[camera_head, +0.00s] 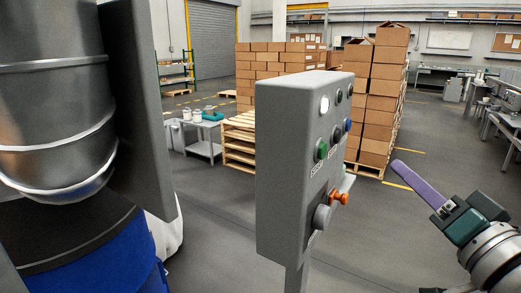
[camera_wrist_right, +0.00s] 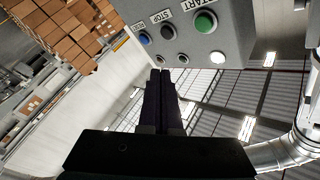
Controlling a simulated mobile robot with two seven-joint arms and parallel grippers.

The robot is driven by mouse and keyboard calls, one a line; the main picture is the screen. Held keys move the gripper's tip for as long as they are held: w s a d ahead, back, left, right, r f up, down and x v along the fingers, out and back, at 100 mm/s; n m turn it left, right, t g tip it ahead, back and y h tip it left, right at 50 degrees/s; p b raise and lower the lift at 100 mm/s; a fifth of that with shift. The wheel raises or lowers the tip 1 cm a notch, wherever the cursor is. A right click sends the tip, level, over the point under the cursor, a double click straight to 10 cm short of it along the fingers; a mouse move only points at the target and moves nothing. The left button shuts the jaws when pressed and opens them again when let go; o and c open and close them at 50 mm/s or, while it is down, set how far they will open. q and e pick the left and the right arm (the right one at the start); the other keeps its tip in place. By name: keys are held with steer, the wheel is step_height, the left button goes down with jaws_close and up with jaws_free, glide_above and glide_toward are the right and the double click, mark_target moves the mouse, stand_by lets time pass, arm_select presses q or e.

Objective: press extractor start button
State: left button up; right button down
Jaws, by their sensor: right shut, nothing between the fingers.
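The grey control box (camera_head: 285,160) stands on a post in the middle of the head view. Its green button (camera_head: 321,150), labelled START, sits at the near left of a row with a black STOP button (camera_head: 336,134) and a blue button (camera_head: 347,125). In the right wrist view the green button (camera_wrist_right: 205,22) is at the top, right of the fingers. My right gripper (camera_head: 399,168), with long purple fingers, is shut and empty, to the right of the box and apart from it. Its shut fingertips also show in the wrist view (camera_wrist_right: 161,73), below the button row. My left gripper is out of view.
An orange knob (camera_head: 341,198) and a grey round knob (camera_head: 321,217) stick out low on the box. A large metal drum (camera_head: 55,110) and dark panel (camera_head: 140,100) stand at left. Stacked cartons (camera_head: 375,110) are behind. The floor between box and right gripper is clear.

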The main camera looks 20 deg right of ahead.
mark_target(322, 151)
steer(key=w+a, duration=0.5)
steer(key=w, duration=0.1)
steer(key=shift+w+a+b, duration=0.35)
stand_by(1.1)
stand_by(0.9)
steer(key=shift+w+a, duration=0.3)
steer(key=shift+w+a, duration=0.25)
steer(key=shift+w, duration=0.05)
stand_by(0.7)
stand_by(0.3)
steer(key=shift+s+d, duration=0.5)
steer(key=shift+s, duration=0.15)
